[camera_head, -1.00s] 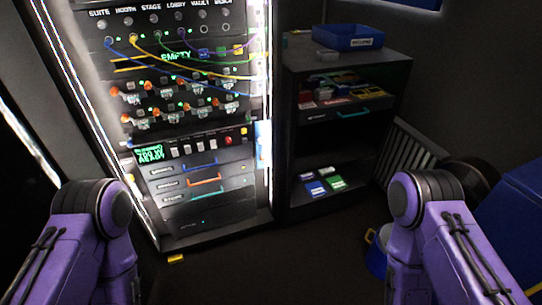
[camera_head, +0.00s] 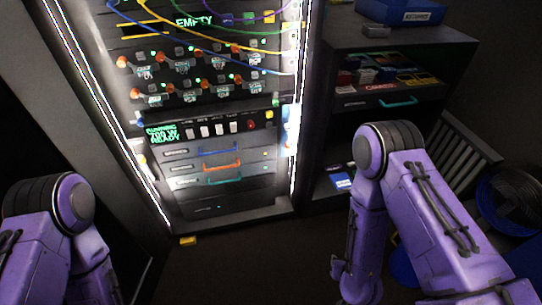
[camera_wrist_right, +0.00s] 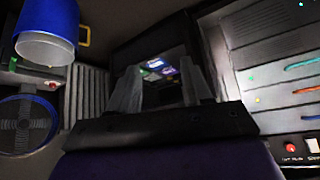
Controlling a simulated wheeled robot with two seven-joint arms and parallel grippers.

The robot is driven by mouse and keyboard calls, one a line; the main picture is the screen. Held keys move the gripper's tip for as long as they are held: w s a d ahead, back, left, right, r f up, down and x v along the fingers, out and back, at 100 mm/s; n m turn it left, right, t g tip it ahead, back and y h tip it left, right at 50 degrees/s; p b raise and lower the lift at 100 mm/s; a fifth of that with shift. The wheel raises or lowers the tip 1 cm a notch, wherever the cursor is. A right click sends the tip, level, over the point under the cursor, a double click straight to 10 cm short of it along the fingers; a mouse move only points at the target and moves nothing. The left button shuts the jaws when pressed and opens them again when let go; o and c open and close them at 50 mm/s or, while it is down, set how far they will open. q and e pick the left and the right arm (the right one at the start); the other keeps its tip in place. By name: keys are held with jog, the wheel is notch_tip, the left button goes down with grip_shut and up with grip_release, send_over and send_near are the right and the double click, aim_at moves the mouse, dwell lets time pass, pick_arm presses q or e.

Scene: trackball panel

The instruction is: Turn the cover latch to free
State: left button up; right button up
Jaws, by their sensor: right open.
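The lit rack (camera_head: 218,213) stands left of centre in the head view. It holds rows of orange-tipped controls (camera_head: 162,57), a panel with white switches and a red button (camera_head: 251,125), and drawers with blue, orange (camera_head: 221,166) and teal handles. I cannot make out which part is the cover latch. In the right wrist view my right gripper (camera_wrist_right: 158,64) is open with nothing between its fingers. The drawers (camera_wrist_right: 300,66) and red button (camera_wrist_right: 291,148) lie to its right, apart from it. In the head view only arm links show; both grippers are out of sight.
A dark shelf (camera_head: 345,104) with a blue bin (camera_head: 400,12) stands right of the rack. A fan (camera_head: 510,200) and slatted grille (camera_head: 450,150) are at the right. A small yellow block (camera_head: 188,241) lies on the floor before the rack. The floor centre is clear.

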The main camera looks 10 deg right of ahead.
jog(key=w+a+f+n+t+b, duration=0.1)
jog(key=w+f+t+b, duration=0.1)
jog(key=w, duration=0.4)
jog(key=w+a+f+n+t+b, duration=0.1)
jog(key=w+f+t+b, duration=0.1)
jog(key=w, duration=0.4)
jog(key=n+t+y+b, duration=0.3)
jog(key=n+t+b, duration=0.3)
jog(key=t, duration=0.1)
send_near(289, 148)
jog(key=w+b, duration=0.1)
jog(key=w, duration=0.2)
jog(key=w+b, duration=0.1)
jog(key=w, duration=0.3)
jog(key=shift+w+a+f, duration=0.1)
jog(key=shift+w+f, duration=0.1)
jog(key=shift+w, duration=0.1)
jog(key=shift+w+r, duration=0.1)
jog(key=shift+w, duration=0.4)
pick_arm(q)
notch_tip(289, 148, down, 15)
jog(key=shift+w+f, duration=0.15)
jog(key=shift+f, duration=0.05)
pick_arm(e)
grip_shut()
